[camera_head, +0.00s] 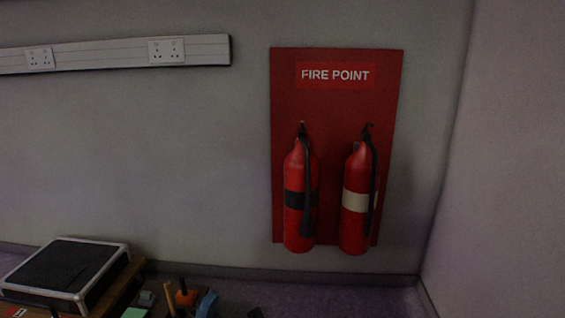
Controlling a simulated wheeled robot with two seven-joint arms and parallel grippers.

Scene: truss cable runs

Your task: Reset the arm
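Neither of my grippers nor any part of my arms shows in the head view. The task names only the arm, and no arm is in the picture.
A red fire point board (336,110) with two extinguishers, one with a black band (299,225) and one with a cream band (354,228), hangs on the wall. Socket trunking (110,54) is upper left. A black-topped step (62,266) and small clutter stand lower left.

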